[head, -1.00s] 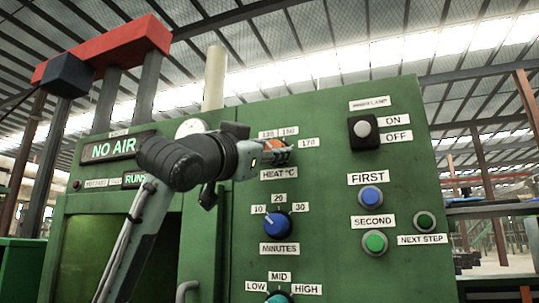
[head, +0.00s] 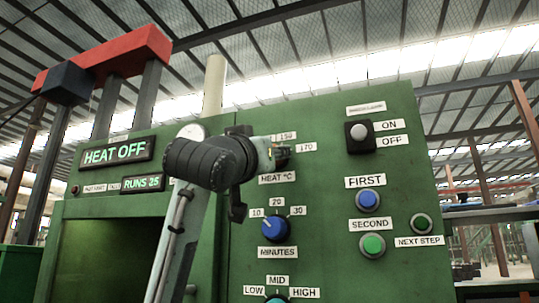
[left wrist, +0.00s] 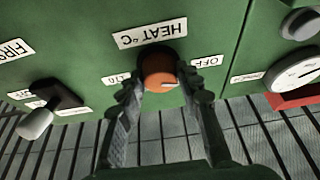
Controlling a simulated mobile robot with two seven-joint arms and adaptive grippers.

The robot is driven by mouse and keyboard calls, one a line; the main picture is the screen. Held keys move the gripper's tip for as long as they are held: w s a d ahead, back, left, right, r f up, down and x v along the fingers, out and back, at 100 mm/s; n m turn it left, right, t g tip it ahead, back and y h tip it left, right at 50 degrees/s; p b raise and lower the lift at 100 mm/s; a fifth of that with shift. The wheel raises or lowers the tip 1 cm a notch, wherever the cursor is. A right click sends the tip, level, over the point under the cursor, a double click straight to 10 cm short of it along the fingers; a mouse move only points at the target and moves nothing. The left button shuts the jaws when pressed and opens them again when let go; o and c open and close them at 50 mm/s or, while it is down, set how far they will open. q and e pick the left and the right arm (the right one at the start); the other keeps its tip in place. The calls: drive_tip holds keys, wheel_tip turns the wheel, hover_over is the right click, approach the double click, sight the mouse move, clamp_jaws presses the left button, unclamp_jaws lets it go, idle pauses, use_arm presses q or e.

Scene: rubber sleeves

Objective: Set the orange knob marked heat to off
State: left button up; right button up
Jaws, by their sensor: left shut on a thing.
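The orange knob (left wrist: 158,70) is under the HEAT °C label (left wrist: 152,33) in the upside-down left wrist view. A pale mark shows on its face. My left gripper (left wrist: 160,84) is shut on the knob, one finger on each side. The OFF label (left wrist: 207,61) is at the right of the knob, the 170 label (left wrist: 117,78) at its left. In the head view my left gripper (head: 281,154) covers most of the knob. The display (head: 116,151) reads HEAT OFF. My right gripper is not in view.
The green panel (head: 330,215) also carries a blue minutes knob (head: 275,228) below, a lamp switch (head: 360,134) at the upper right, and blue (head: 369,200) and green (head: 373,244) buttons. The air in front of the panel's right half is clear.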

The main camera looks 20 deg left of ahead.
use_arm(q)
drive_tip(key=o, duration=1.2)
drive_tip(key=shift+c, duration=0.2)
drive_tip(key=v, duration=1.2)
